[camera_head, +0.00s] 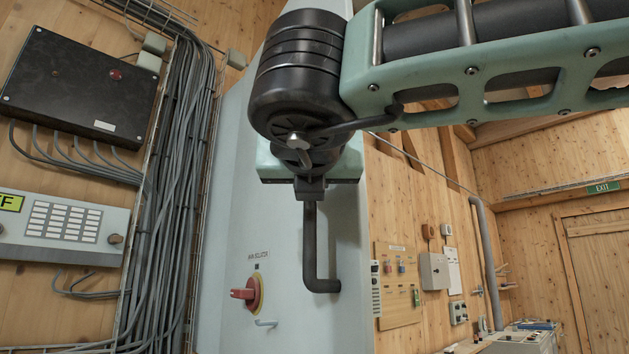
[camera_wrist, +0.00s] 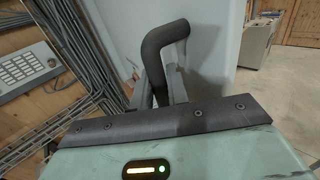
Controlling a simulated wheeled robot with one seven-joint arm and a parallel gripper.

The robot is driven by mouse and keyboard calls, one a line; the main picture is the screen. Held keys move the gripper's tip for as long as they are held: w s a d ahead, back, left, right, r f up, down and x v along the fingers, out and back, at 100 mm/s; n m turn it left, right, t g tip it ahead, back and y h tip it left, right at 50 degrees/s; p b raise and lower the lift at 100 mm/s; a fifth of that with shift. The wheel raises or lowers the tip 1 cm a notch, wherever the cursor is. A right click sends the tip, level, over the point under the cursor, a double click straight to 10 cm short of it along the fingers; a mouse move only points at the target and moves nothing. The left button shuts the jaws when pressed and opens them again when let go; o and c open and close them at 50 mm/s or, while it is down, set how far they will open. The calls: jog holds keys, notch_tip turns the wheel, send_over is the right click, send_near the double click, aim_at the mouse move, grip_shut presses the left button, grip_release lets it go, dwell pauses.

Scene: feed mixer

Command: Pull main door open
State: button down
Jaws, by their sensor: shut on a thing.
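The main door (camera_head: 235,190) is the tall pale blue-grey cabinet front in the middle of the head view. Its dark bar handle (camera_head: 309,245) hangs down below my gripper (camera_head: 311,191) and bends at its lower end. My gripper is shut on the handle's upper part. In the wrist view the handle (camera_wrist: 165,45) rises between my gripper's fingers (camera_wrist: 163,95) and curves to the right at its end. The fingertips are partly hidden by the gripper body. I cannot tell whether the door stands ajar.
A red rotary switch (camera_head: 245,294) on a yellow plate sits on the cabinet, left of the handle. Grey cables (camera_head: 175,180) and a black box (camera_head: 80,85) fill the left wall. Open floor (camera_wrist: 290,85) shows at the right in the wrist view.

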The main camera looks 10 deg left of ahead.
jog(key=c, duration=1.4)
grip_release()
jog(key=shift+w, duration=0.1)
jog(key=shift+c, duration=0.2)
jog(key=s+d+b, duration=0.2)
jog(key=s+b, duration=0.2)
jog(key=s, duration=1.3)
jog(key=shift+s+d, duration=0.15)
